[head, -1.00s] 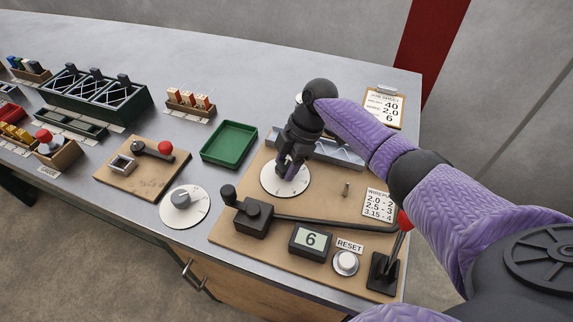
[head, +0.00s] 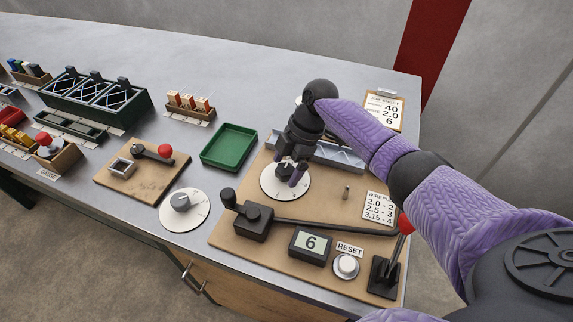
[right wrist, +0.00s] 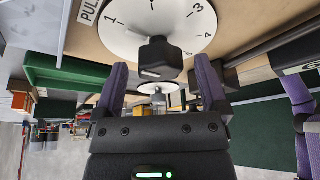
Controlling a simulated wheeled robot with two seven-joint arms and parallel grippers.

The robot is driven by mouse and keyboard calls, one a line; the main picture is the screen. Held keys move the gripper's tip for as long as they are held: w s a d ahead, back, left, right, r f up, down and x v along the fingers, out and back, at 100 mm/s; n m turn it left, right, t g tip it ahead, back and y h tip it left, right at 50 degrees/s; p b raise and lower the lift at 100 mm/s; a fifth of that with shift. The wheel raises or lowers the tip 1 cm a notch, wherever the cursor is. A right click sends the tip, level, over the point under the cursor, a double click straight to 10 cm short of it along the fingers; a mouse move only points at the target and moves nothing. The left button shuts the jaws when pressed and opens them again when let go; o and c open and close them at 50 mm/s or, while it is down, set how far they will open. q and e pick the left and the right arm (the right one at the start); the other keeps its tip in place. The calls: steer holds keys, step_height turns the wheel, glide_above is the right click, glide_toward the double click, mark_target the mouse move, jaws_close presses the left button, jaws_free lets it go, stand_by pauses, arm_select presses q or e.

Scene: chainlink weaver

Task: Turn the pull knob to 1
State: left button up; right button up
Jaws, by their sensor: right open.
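The pull knob (right wrist: 155,58) is a dark block on a round white dial (right wrist: 122,33), beside a label reading "PULL" in the right wrist view. The numeral 1 is at the dial's left there, with 3 and 4 at its right. A pale mark shows on the knob's near face; which number it points to I cannot tell. In the head view the dial (head: 285,193) lies on the brown board, partly under my right gripper (head: 289,174). That gripper is open, its purple fingers on either side of the knob. My left gripper is not in view.
A long lever (head: 320,224), a display reading 6 (head: 311,240), a reset button (head: 346,265) and a red-tipped lever (head: 390,262) share the board. A green tray (head: 229,146) and a second dial with a grey knob (head: 184,211) lie to the left.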

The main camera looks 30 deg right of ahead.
steer(key=p+v, duration=0.2)
steer(key=v, duration=0.7)
steer(key=shift+r, duration=0.2)
